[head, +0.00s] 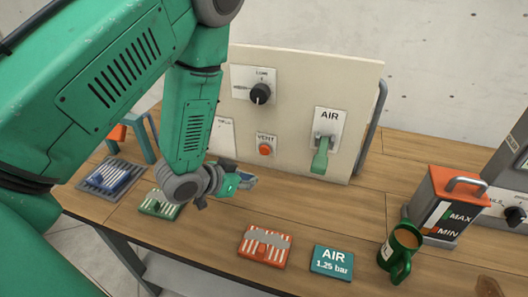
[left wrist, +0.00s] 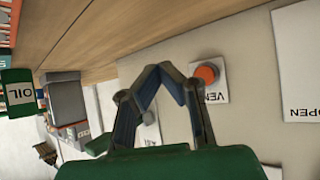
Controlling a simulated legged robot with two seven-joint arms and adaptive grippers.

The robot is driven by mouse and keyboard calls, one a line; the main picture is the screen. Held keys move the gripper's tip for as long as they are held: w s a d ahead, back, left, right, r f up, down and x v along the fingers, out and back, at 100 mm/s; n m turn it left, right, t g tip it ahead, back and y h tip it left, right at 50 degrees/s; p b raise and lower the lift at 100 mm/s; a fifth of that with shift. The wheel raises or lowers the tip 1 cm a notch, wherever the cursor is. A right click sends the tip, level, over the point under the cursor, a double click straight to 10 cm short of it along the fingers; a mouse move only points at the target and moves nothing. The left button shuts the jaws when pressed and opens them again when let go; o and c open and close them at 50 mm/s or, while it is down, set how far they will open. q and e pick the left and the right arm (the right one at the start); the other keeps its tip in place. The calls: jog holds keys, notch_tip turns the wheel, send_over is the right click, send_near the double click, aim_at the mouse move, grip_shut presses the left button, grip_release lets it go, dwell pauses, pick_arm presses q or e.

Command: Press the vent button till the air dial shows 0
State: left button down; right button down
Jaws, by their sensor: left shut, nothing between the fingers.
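The vent button (head: 265,149) is a round orange button on a small labelled plate on the upright cream panel (head: 300,95). It also shows in the left wrist view (left wrist: 207,74), just right of my fingertips. My left gripper (head: 246,181) is low in front of the panel, left of and below the button; its fingers are shut and empty, with tips together in the left wrist view (left wrist: 158,69). They appear apart from the button. I cannot make out an air dial or a needle. A teal card (head: 332,262) reads "AIR 1.25 bar". My right gripper is out of view.
The panel also bears a black knob (head: 260,93) and an AIR plate with a green lever (head: 320,158). On the wooden table are a red striped block (head: 264,246), a green mug (head: 400,253) and a red-topped MAX/MIN container (head: 446,207). Blue and green blocks lie at left.

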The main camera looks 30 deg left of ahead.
aim_at(265, 150)
pick_arm(q)
jog(key=w, duration=0.3)
jog(key=shift+w+a, duration=0.15)
jog(key=shift+w, duration=0.25)
jog(key=w, duration=0.1)
jog(key=w+a, duration=0.1)
jog(key=shift+w+a, duration=0.2)
jog(key=shift+w, duration=0.2)
jog(key=shift+w+a, duration=0.3)
jog(key=shift+w, duration=0.15)
jog(key=shift+w+d, duration=0.1)
jog(key=shift+d, duration=0.25)
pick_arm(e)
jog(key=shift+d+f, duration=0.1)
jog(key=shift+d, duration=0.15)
pick_arm(q)
jog(key=shift+a, duration=0.3)
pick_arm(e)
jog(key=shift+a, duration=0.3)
pick_arm(q)
jog(key=shift+d, duration=0.25)
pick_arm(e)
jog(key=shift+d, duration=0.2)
